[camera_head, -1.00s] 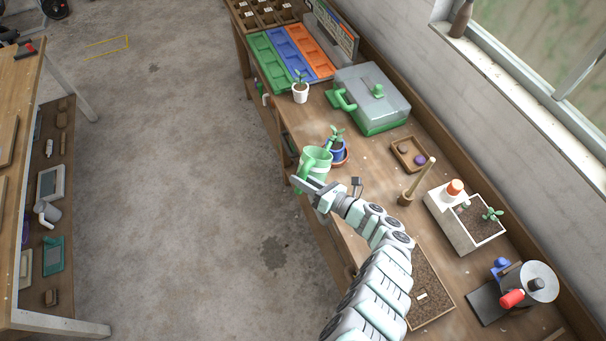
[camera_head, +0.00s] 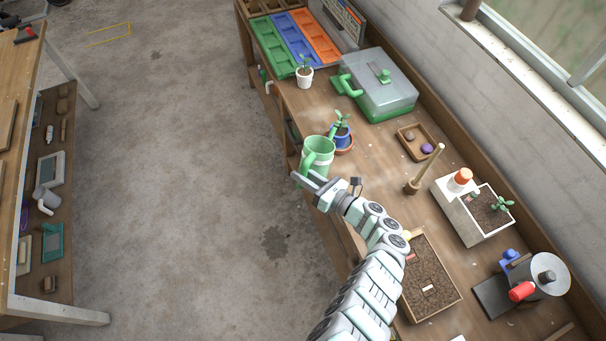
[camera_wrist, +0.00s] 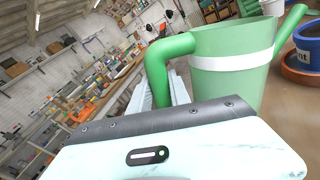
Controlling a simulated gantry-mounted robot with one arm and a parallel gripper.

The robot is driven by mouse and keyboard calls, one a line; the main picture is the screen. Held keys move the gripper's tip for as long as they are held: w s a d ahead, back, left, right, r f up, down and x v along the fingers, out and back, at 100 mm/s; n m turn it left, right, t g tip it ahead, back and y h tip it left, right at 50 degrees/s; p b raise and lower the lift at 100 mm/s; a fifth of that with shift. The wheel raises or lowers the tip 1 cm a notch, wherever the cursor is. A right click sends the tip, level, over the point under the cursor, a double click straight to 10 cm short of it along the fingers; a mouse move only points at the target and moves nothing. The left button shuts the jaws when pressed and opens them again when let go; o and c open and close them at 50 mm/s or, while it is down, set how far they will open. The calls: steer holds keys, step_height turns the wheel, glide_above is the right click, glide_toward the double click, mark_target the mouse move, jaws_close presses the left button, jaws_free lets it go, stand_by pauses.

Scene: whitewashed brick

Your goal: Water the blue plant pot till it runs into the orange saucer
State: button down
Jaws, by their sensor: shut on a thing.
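A green watering can (camera_head: 318,153) with a white band is held by my gripper (camera_head: 308,181) beside the blue plant pot (camera_head: 342,139). In the wrist view the can's handle (camera_wrist: 163,62) runs down between my fingers, which are shut on it. The can (camera_wrist: 235,75) looks close to upright there, and its spout (camera_wrist: 290,24) points at the blue pot (camera_wrist: 308,50). The pot holds a small green plant and stands in the orange saucer (camera_head: 345,150). The saucer (camera_wrist: 302,78) shows partly in the wrist view. I see no water flowing; the saucer's inside is mostly hidden.
A white pot with a seedling (camera_head: 304,76) and a clear-lidded green box (camera_head: 385,95) stand farther back. A small wooden tray (camera_head: 412,147), a wooden dibber (camera_head: 413,186) and a soil tray (camera_head: 455,292) lie to the right. The bench's left edge is close to the can.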

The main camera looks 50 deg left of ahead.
mark_target(303, 169)
steer(key=shift+r+p, duration=2.2)
steer(key=shift+r, duration=0.35)
steer(key=shift+f, duration=0.1)
